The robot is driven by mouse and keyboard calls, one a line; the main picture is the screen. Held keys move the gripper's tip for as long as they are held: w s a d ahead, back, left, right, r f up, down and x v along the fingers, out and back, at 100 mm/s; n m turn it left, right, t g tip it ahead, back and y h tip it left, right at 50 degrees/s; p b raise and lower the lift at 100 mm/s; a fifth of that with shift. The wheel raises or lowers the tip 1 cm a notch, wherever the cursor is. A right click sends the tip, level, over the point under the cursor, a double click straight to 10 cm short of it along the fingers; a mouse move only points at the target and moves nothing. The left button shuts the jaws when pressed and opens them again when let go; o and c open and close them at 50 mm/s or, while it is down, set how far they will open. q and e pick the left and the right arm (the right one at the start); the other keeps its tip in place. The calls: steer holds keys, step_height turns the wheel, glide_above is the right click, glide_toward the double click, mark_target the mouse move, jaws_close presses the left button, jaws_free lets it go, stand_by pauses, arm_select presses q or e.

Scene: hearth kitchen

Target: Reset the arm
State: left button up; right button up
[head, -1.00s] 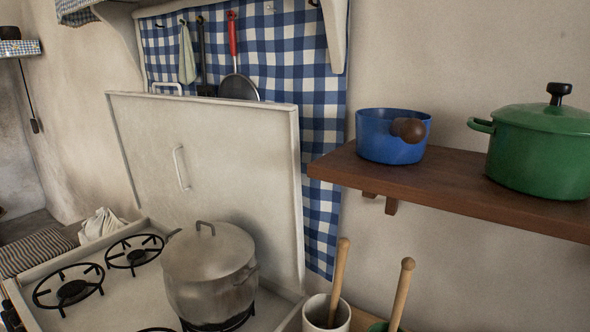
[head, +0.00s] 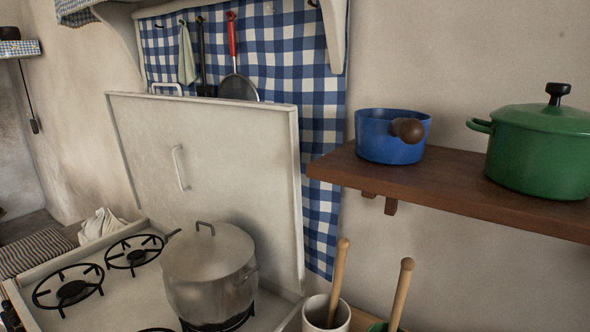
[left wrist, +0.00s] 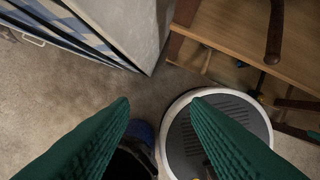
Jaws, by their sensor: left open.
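My left gripper (left wrist: 160,105) shows only in the left wrist view, as two green ribbed fingers spread wide apart with nothing between them. It points down over the floor. Below the fingers is a round white-rimmed base with a dark grooved top, which is mine. Neither gripper is in the head view. My right gripper is not in any view.
A lidded pot (head: 208,275) stands on the stove (head: 110,305) with its raised cover (head: 230,150) behind. A blue pan (head: 385,140) and a green pot (head: 540,150) sit on a wooden shelf (head: 440,190). Wooden furniture (left wrist: 220,35) stands beside my left gripper.

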arm_select(q)
steer(key=s+a+f, duration=0.1)
steer(key=s+f, duration=0.8)
steer(key=f, duration=0.2)
steer(key=s+a+f+g, duration=0.1)
steer(key=s+a+f, duration=0.1)
steer(key=s+f, duration=0.7)
step_height(320, 180, down, 3)
steer(key=shift+s+a+r+g, duration=0.1)
steer(key=shift+s+a+g, duration=0.05)
steer(key=shift+s+g, duration=0.15)
